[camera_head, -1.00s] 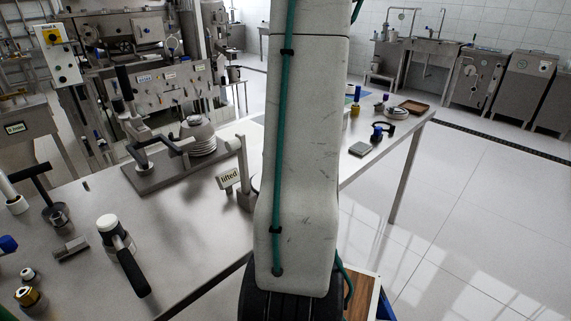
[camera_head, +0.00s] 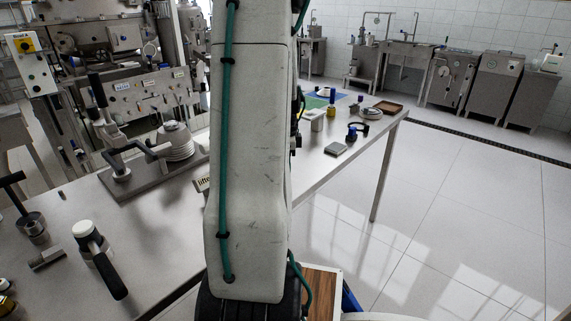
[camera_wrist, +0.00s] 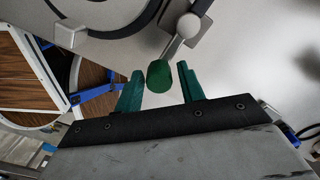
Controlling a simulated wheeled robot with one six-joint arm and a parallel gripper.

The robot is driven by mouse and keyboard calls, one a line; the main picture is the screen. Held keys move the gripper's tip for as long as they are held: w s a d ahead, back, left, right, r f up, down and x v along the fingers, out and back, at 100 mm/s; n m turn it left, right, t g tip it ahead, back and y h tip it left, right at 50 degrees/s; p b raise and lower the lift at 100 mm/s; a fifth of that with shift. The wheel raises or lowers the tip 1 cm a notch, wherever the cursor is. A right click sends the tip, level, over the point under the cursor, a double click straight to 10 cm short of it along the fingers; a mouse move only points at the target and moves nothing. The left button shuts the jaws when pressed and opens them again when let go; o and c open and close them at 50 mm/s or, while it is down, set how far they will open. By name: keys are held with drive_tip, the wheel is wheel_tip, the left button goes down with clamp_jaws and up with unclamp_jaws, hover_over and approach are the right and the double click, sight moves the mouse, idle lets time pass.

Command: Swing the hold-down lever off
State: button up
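In the wrist view a short green knob (camera_wrist: 160,76) sits at the end of a thin grey lever rod (camera_wrist: 173,48), which runs up to a round grey pivot ball (camera_wrist: 188,25). My gripper (camera_wrist: 156,78) is open, with one green finger on each side of the knob. Gaps show between the knob and both fingers. A large grey round part (camera_wrist: 105,18) lies beyond, cut off by the frame's top. In the head view my own arm hides my gripper and this lever.
A steel bench (camera_head: 150,220) carries a base plate with a disc stack (camera_head: 175,143) and a black-handled clamp (camera_head: 97,92). A black-handled tool (camera_head: 110,275) lies nearer. A label (camera_head: 202,184) is partly behind my arm. The tiled floor (camera_head: 470,220) to the right is clear.

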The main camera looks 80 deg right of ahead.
drive_tip(key=shift+o, duration=0.2)
wheel_tip(320, 180, up, 8)
drive_tip(key=shift+f, duration=0.15)
idle(0.4)
idle(0.4)
